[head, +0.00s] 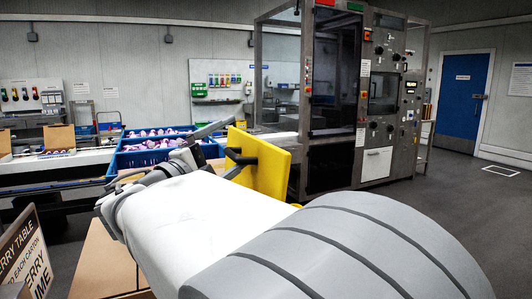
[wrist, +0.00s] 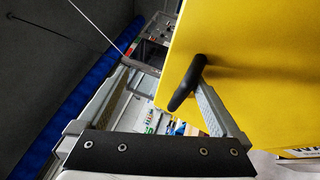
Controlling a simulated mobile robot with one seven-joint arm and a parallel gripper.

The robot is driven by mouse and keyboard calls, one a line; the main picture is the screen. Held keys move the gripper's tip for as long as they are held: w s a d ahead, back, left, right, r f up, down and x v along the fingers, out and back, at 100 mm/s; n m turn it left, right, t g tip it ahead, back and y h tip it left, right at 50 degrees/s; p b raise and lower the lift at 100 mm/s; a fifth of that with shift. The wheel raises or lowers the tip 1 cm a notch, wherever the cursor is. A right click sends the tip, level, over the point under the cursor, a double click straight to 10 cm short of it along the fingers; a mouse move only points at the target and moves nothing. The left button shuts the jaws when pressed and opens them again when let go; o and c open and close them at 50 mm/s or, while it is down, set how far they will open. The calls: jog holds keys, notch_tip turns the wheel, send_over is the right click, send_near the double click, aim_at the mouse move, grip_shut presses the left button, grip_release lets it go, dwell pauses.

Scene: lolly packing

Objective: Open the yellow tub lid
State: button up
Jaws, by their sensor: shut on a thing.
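The yellow tub lid (head: 270,165) stands steeply raised, just beyond my forearm in the head view. It fills the right of the wrist view (wrist: 260,70). A black handle (head: 236,157) sticks out from its face; in the wrist view the handle (wrist: 185,88) lies at the right finger. The tub below is almost wholly hidden by my arm.
A blue crate (head: 128,160) of purple-wrapped lollies stands left of the lid. Cardboard boxes (head: 59,138) stand farther left. A sign (head: 25,258) and a cardboard carton (head: 100,265) are near at left. A machine cabinet (head: 335,100) stands behind; the floor at right is clear.

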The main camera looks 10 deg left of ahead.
jog(key=s+a+r, duration=0.1)
jog(key=s+a, duration=0.1)
jog(key=s, duration=0.3)
jog(key=shift+s+a+r+h, duration=0.25)
jog(key=shift+a+h, duration=0.05)
jog(key=shift+a, duration=0.1)
jog(key=shift+m, duration=0.3)
jog(key=s, duration=0.4)
jog(key=shift+a+r, duration=0.4)
jog(key=shift+c, duration=0.5)
jog(key=a+r+p+v, duration=0.1)
jog(key=p+v, duration=0.1)
jog(key=v, duration=0.6)
jog(key=shift+a, duration=0.3)
jog(key=shift+s, duration=0.1)
